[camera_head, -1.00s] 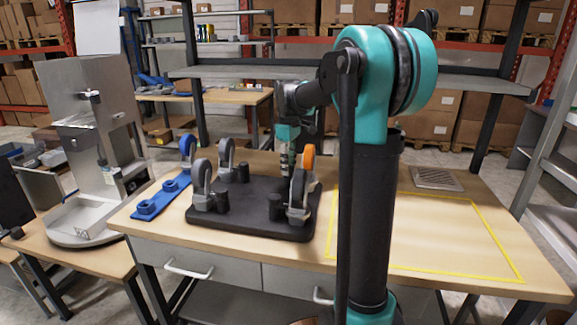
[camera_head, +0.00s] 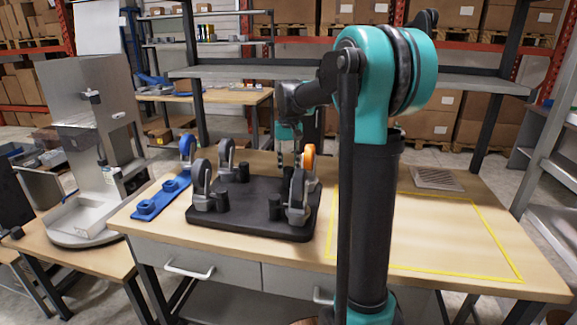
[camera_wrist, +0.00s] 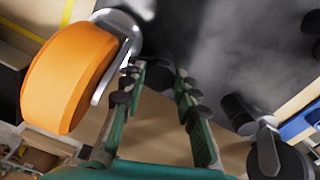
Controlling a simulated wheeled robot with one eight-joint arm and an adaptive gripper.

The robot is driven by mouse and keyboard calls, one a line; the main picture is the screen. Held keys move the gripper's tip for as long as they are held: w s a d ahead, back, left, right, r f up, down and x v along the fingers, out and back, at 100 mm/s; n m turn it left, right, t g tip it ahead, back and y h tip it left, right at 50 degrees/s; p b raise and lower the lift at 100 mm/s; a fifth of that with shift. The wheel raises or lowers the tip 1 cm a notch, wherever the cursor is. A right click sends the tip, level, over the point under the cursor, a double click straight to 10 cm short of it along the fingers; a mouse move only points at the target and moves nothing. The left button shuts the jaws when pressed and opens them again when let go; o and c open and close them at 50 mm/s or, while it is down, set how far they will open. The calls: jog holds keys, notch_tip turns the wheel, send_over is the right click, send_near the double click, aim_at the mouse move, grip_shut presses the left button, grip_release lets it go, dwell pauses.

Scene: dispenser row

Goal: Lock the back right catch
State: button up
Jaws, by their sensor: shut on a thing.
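A black base plate (camera_head: 250,222) on the workbench carries several casters with a short black catch beside each. The back right caster has an orange wheel (camera_head: 309,162), seen large at the left of the wrist view (camera_wrist: 65,78). My gripper (camera_head: 288,166) points down just left of this wheel. Its two fingers (camera_wrist: 163,80) flank the dark back right catch (camera_wrist: 164,62) and are shut on it; the catch is mostly hidden, so its lock position cannot be told. Another black catch (camera_wrist: 238,112) stands beside a grey caster (camera_wrist: 268,152), apart from the fingers.
Grey casters stand at the front right (camera_head: 297,195), front left (camera_head: 202,188) and back left (camera_head: 227,156). A blue rack (camera_head: 160,198) with a blue wheel lies left of the plate. A yellow-outlined area (camera_head: 440,235) to the right is empty. A grey dispenser (camera_head: 95,150) stands far left.

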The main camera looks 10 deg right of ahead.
jog(key=shift+m, duration=2)
jog(key=o, duration=1.2)
jog(key=shift+c, duration=0.2)
